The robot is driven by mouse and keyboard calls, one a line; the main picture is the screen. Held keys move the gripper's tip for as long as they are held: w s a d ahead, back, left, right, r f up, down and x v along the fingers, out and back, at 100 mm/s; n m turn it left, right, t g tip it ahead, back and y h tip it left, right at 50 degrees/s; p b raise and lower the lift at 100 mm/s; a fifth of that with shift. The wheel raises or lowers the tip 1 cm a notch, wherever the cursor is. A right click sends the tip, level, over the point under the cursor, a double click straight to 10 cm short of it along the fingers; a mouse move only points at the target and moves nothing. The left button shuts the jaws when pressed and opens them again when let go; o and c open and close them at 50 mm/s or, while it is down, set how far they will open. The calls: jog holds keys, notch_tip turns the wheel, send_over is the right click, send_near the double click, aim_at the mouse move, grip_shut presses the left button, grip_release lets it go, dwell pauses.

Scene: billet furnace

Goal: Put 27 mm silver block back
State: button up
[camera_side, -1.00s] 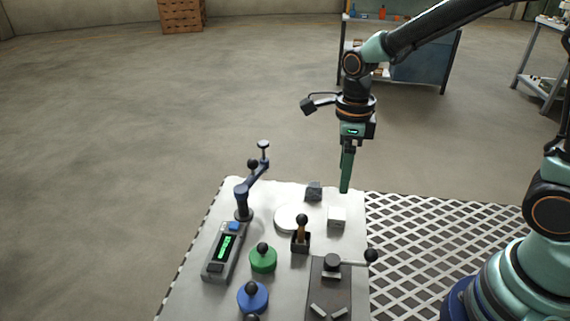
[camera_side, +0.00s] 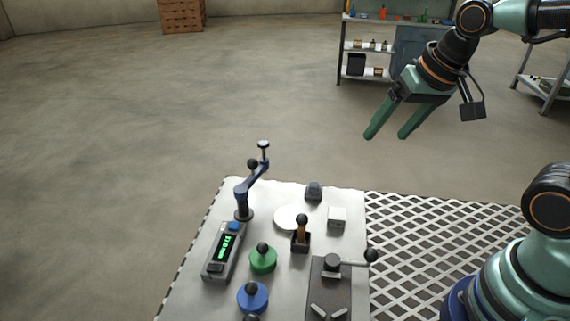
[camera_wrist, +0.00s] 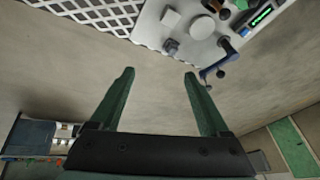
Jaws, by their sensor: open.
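A pale, silvery-white block (camera_side: 336,218) stands on the right part of the light work plate (camera_side: 283,186). It also shows in the wrist view (camera_wrist: 170,18). A dark grey block (camera_side: 313,192) stands near the plate's far edge and shows in the wrist view too (camera_wrist: 170,46). I cannot tell by size which one is the 27 mm block. A white round disc (camera_side: 288,218) lies left of the pale block. My gripper (camera_side: 387,136) is open and empty, tilted, high up and to the right beyond the plate's far edge. Its two fingers (camera_wrist: 159,74) are wide apart with bare floor between them.
On the plate are a blue crank post (camera_side: 243,200), a wooden-handled lever (camera_side: 301,235), a display box (camera_side: 223,250), green (camera_side: 263,259) and blue (camera_side: 252,297) knobs and a dark clamp fixture (camera_side: 330,285). A metal grating (camera_side: 430,235) lies right. A shelf stands behind.

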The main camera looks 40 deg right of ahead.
jog(key=n, duration=0.2)
jog(key=s+r+n, duration=0.1)
jog(key=n, duration=0.1)
jog(key=shift+s+d+t, duration=0.1)
jog(key=shift+d+t, duration=0.2)
jog(key=shift+t, duration=0.1)
dwell(1.0)
